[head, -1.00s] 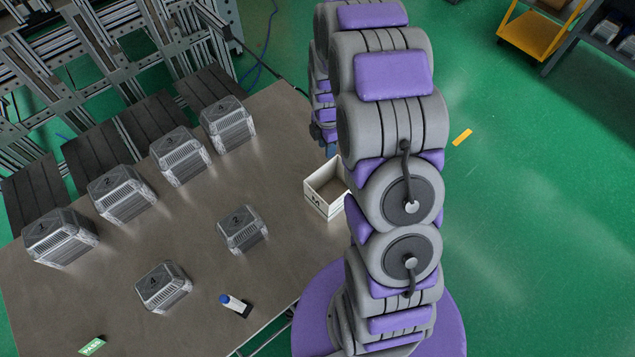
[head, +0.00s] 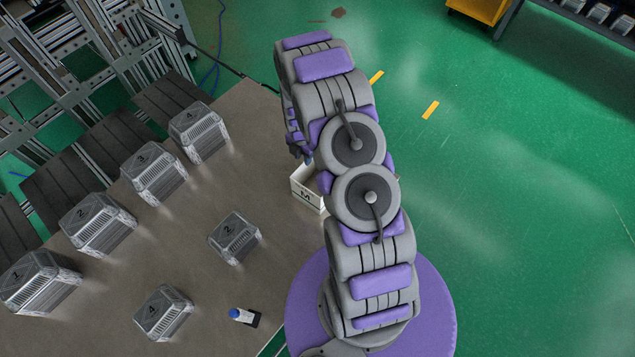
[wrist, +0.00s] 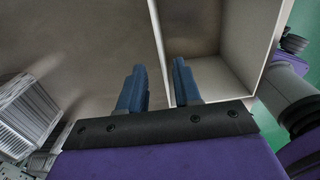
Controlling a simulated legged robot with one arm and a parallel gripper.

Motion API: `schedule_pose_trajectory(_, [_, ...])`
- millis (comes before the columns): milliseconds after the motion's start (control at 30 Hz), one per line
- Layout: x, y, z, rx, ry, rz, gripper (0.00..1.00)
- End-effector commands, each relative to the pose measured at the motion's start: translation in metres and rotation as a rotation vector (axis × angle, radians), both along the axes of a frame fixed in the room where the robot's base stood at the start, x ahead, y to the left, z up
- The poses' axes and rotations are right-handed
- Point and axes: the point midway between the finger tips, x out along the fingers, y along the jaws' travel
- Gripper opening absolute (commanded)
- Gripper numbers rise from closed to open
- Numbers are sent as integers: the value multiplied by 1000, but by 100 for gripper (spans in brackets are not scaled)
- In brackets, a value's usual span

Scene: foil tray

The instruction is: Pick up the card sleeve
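I cannot pick out a thing that is surely the card sleeve. An open-topped white box (head: 304,194) marked "M" stands near the table's right edge, partly hidden by my arm in the head view. It is large in the wrist view (wrist: 271,45), and the part of its inside that shows looks empty. My gripper (wrist: 158,82) is open, with its two blue fingers apart and nothing between them. In the wrist view one box wall runs between the fingers. I cannot tell whether they touch it. In the head view the gripper is mostly hidden behind my arm.
Several numbered foil trays (head: 155,173) stand in a row at the left. Two more (head: 234,238) (head: 164,313) stand in front. A blue-and-white bottle (head: 241,315) is near the front edge of the brown table (head: 190,235). Table between trays and box is bare.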

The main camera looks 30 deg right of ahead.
Motion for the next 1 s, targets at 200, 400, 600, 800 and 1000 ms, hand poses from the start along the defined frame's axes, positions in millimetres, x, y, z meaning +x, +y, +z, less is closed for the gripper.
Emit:
schedule_pose_trajectory(200, [-1,-2,-21,3,2,-1,33])
schedule_pose_trajectory(400, [0,0,-41,1,4,-1,33])
schedule_pose_trajectory(600, [0,2,-68,-1,6,1,33])
schedule_pose_trajectory(800, [0,1,-74,1,5,-2,33])
schedule_pose_trajectory(1000, [0,0,-73,2,4,-1,27])
